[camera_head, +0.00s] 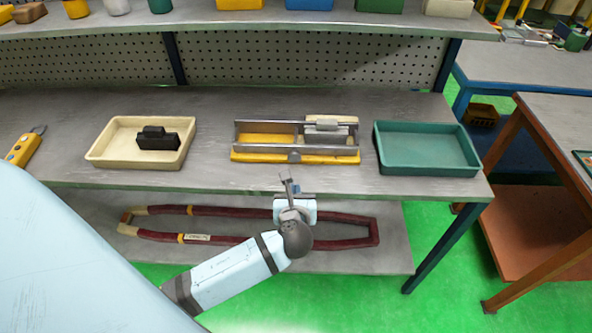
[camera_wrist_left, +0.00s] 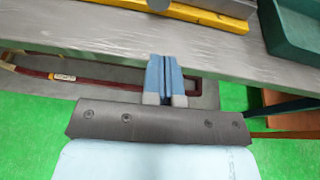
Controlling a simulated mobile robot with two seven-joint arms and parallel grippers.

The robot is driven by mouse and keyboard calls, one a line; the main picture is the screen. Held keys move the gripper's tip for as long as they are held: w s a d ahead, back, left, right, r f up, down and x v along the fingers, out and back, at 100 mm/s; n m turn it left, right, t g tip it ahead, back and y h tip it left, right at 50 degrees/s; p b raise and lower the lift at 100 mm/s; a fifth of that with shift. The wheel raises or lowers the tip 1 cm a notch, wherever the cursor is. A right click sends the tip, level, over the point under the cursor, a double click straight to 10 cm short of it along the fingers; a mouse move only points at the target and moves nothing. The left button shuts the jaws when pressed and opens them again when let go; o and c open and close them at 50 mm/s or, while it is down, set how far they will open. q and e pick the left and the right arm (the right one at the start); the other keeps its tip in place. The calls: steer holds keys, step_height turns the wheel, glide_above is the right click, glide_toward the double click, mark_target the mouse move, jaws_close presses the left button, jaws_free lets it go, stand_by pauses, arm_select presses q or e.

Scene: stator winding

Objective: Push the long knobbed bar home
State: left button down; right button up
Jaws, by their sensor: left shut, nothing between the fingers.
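A fixture with a yellow base (camera_head: 245,157) and grey metal rails stands on the bench. A long grey bar (camera_head: 262,149) runs along its front, with a dark knob (camera_head: 294,156) near the middle. A grey block with a pale part (camera_head: 325,127) sits in the right half of the fixture. My left gripper (camera_head: 288,181) is shut and empty, in front of the bench's front edge and apart from the knob. In the left wrist view the shut fingers (camera_wrist_left: 164,60) point toward the fixture, whose yellow edge (camera_wrist_left: 215,17) shows at the top. My right gripper is not in view.
A cream tray (camera_head: 100,150) holding a black block (camera_head: 157,139) stands left of the fixture. An empty green tray (camera_head: 428,168) stands close on its right. The bench (camera_head: 215,170) is clear between cream tray and fixture. A dark red loop (camera_head: 230,211) lies on the lower shelf.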

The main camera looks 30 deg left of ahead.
mark_target(296, 155)
arm_select(q)
steer(key=x, duration=0.9)
steer(key=r+x, duration=0.1)
steer(key=x, duration=0.3)
steer(key=shift+w+a+p, duration=0.25)
steer(key=shift+w+p, duration=0.05)
steer(key=shift+w+a+r+p, duration=0.25)
steer(key=shift+w+a+p, duration=0.3)
steer(key=shift+w+p, duration=0.25)
steer(key=shift+w+a, duration=0.1)
steer(key=shift+w, duration=0.05)
